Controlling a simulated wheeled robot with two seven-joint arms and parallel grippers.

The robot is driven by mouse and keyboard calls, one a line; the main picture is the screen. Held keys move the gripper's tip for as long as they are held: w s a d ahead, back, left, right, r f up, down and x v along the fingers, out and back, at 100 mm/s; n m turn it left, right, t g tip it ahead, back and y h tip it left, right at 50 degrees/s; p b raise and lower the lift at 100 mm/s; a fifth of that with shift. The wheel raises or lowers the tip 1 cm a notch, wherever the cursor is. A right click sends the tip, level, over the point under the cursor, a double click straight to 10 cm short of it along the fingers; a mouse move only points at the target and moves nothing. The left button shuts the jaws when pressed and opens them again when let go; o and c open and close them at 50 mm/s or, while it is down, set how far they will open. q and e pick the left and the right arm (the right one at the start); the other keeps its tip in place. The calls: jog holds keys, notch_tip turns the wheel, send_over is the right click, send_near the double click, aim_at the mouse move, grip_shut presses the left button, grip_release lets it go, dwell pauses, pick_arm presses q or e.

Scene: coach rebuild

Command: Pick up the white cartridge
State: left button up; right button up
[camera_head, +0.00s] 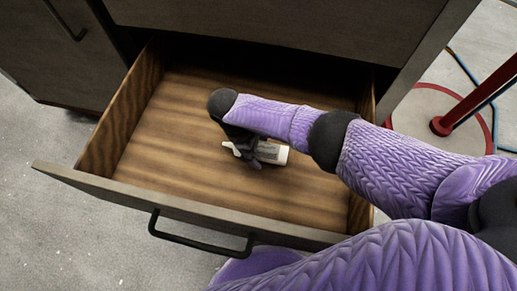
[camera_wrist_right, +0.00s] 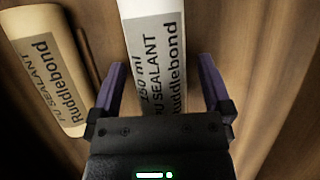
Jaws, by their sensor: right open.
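The white cartridge (camera_wrist_right: 154,50), with a grey label reading "PU SEALANT Ruddlebond", lies in the drawer and runs between my right gripper's two fingers (camera_wrist_right: 160,70) in the right wrist view. The fingers stand apart on either side of it, with a gap visible on each side. Its lower part is hidden behind the gripper body. In the head view my right gripper (camera_head: 240,148) points down into the drawer. A pale cartridge (camera_head: 271,153) shows beside it there, partly covered; I cannot tell which cartridge this is. My left gripper is not in view.
A cream cartridge (camera_wrist_right: 45,75) with similar lettering lies left of the white one in the right wrist view, near the left finger. The open wooden drawer (camera_head: 170,115) has low side walls and a front with a black handle (camera_head: 200,240). Its left part is clear.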

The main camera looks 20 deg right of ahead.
jog(key=c, duration=0.4)
grip_shut()
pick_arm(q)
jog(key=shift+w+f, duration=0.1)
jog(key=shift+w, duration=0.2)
pick_arm(e)
jog(key=shift+r+p, duration=0.45)
pick_arm(q)
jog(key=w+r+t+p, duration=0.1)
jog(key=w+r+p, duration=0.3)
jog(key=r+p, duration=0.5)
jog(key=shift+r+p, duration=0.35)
jog(key=shift+p, duration=0.4)
pick_arm(e)
notch_tip(320, 180, up, 14)
jog(key=shift+f, duration=0.15)
